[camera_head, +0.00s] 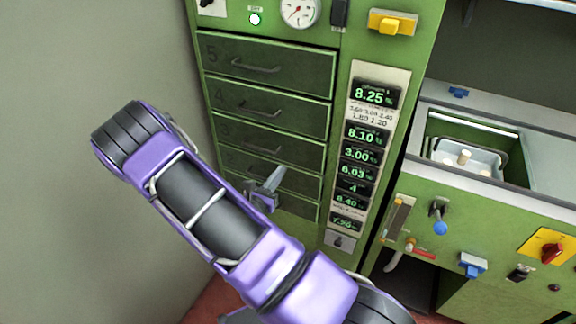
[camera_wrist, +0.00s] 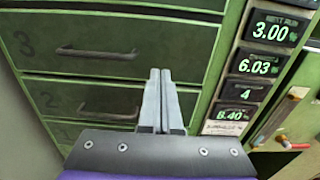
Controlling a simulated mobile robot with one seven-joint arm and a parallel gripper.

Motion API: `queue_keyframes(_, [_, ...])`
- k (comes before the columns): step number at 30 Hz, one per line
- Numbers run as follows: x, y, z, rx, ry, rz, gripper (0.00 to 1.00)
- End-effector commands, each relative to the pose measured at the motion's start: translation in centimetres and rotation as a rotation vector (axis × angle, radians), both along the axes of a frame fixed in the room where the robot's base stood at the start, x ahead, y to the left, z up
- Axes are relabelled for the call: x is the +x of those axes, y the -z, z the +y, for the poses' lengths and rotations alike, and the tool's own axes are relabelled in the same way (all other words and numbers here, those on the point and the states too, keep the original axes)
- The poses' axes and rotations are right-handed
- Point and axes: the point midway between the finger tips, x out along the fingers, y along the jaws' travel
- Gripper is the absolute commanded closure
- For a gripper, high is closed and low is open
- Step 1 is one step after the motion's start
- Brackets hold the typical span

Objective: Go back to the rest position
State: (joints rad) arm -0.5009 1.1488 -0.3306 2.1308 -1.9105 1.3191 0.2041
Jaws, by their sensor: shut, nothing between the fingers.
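My gripper (camera_head: 268,188) is in front of the lower drawers of a green cabinet. Its two grey fingers are together with nothing between them. They also show in the wrist view (camera_wrist: 160,100), pointing at the cabinet front just right of the handle of drawer 2 (camera_wrist: 110,112). I cannot tell whether the fingertips touch the cabinet. My purple arm hides part of the lower left of the head view. A few pale cork stoppers (camera_head: 464,157) show in a grey container (camera_head: 487,163) inside the recess on the right.
The numbered drawers, such as drawer 5 (camera_head: 300,68), look shut. A column of green displays (camera_head: 362,155) stands to their right. A blue-ended lever (camera_head: 439,222), a red-handled valve (camera_head: 424,254) and a red knob (camera_head: 551,252) stick out at right. A plain wall (camera_head: 90,60) fills the left.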

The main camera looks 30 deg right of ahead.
Motion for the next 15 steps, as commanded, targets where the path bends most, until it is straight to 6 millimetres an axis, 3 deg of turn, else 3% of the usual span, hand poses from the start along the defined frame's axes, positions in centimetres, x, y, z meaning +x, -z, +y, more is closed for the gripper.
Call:
queue_keyframes(6, [-2.8,0.0,3.7,0.000,-0.003,0.001,1.00])
queue_keyframes(15, [-4.2,0.1,5.4,0.001,0.000,0.001,1.00])
